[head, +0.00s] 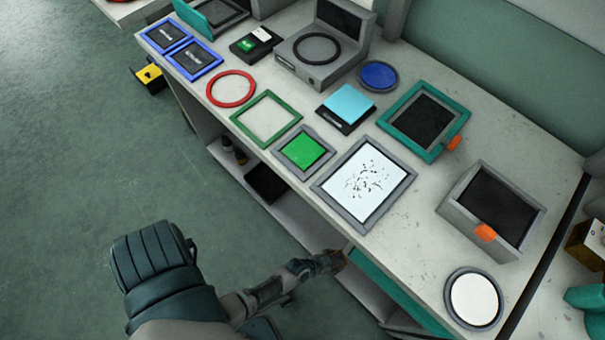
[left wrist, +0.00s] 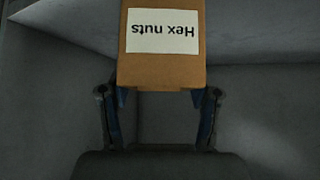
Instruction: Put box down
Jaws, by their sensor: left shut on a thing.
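The box (left wrist: 160,68) is brown cardboard with a white label that reads "Hex nuts", upside down in the left wrist view. My left gripper (left wrist: 160,97) is shut on it, one finger on each side of its near end. The far end of the box is cut off by the top of that view. In the head view my left gripper (head: 330,263) is at the bench's front, below the tabletop edge by the lower shelf. Only a small brown bit of the box shows there. Whether the box touches a surface, I cannot tell. My right gripper is not in view.
The bench top (head: 415,225) holds a white speckled tray (head: 363,184), a grey bin with an orange tab (head: 490,210), a teal-framed tray (head: 420,121) and a round white pad (head: 474,299). A lower shelf (head: 290,222) runs beneath, with a dark box (head: 266,184) and small bottles.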

